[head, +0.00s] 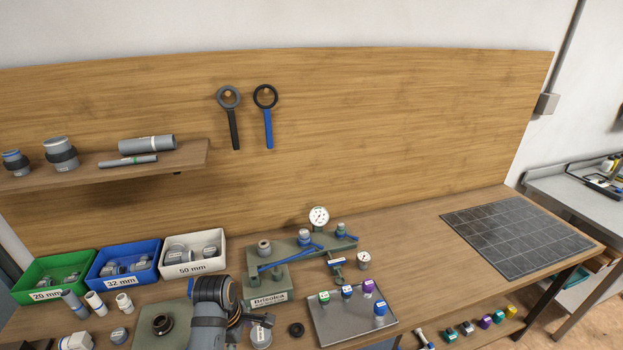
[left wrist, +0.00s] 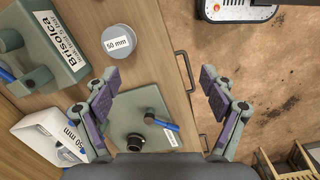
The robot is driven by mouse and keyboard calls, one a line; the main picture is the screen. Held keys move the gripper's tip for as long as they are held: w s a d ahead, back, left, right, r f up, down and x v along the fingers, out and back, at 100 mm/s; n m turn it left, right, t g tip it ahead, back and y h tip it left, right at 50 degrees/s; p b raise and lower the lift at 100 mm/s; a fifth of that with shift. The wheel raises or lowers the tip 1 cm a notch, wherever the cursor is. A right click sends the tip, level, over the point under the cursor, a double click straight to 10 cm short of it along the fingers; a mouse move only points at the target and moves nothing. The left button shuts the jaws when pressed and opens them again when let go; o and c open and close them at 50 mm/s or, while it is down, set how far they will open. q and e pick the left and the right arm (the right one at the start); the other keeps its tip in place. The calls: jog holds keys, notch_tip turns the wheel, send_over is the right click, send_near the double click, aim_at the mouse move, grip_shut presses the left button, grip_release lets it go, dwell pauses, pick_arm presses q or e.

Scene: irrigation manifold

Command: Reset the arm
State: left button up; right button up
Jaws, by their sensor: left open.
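My left arm (head: 208,318) rises at the bottom of the head view, left of the Brisolca manifold; its fingers cannot be made out there. In the left wrist view my left gripper (left wrist: 157,80) is open, its two purple-padded fingers wide apart with nothing between them. Past the fingers lies a green plate (left wrist: 130,108) with a black fitting and a blue handle. The plate also shows in the head view (head: 150,330), left of my arm. My right gripper is in neither view.
The manifold (head: 290,250) with gauges stands mid-bench. A grey tray (head: 335,327) holds several coloured valves. Green (head: 27,297), blue (head: 93,285) and white (head: 217,237) bins line the left. A 50 mm cap (left wrist: 118,41) sits near the bench edge. A dark grid mat (head: 515,240) lies bare at right.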

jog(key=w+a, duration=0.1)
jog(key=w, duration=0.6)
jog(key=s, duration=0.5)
pick_arm(q)
jog(key=s+a+m+t+y, duration=0.25)
jog(key=s+a+m, duration=0.7)
jog(key=m, duration=0.85)
jog(key=s+a+f+b, duration=0.1)
jog(key=s+f+b, duration=0.15)
jog(key=f, duration=1.45)
jog(key=s+f+b, duration=0.2)
jog(key=f+b, duration=0.2)
jog(key=f, duration=1.2)
jog(key=s+a+f+g+b, duration=0.1)
jog(key=s+f+g+b, duration=0.1)
jog(key=s+f, duration=1.5)
jog(key=shift+s+a+f+h+b, duration=0.2)
jog(key=shift+s+f+h+b, duration=0.2)
jog(key=shift+f+b, duration=0.45)
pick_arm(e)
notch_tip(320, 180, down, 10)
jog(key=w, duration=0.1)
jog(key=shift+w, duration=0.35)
